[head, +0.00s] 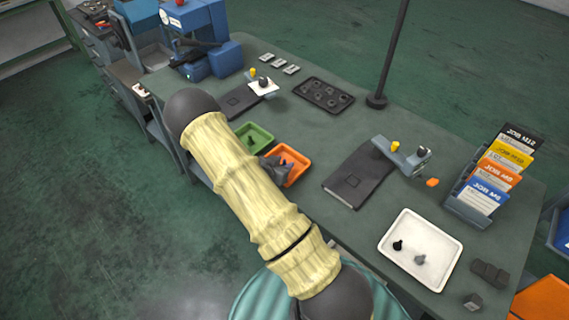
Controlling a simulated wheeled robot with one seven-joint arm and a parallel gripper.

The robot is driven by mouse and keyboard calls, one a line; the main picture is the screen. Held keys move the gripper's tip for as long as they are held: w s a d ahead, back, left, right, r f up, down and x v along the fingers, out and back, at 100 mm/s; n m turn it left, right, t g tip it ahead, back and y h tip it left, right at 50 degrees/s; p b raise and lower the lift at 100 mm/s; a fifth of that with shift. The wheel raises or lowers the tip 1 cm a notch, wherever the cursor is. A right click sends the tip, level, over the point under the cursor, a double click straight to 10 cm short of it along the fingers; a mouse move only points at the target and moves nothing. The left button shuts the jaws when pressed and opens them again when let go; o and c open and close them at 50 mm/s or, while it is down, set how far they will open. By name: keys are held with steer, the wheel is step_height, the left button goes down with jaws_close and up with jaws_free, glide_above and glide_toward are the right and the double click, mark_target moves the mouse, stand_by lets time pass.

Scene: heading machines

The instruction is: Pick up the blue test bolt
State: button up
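My gripper (276,169) is at the far end of my arm, over the left part of the orange tray (298,172). It is small and dark in the head view, and I cannot tell whether its fingers are open or shut. A tiny dark bluish spot shows in the orange tray beside the gripper; it may be the blue test bolt, but it is too small to be sure. My arm and gripper hide part of the tray. A black bolt (397,245) and a grey bolt (420,260) lie in the white tray (453,252) at the right.
A green tray (262,135) sits left of the orange one. A dark binder (350,185) lies to the right, near a grey gauge (402,155). A black pole (377,100) stands behind. A card rack (467,212) is at right, a blue machine (222,58) at back left.

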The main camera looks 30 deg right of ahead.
steer(key=shift+c, duration=0.5)
jaws_close()
steer(key=shift+r, duration=0.15)
step_height(320, 180, up, 10)
steer(key=b, duration=0.1)
steer(key=shift+b, duration=0.35)
stand_by(0.5)
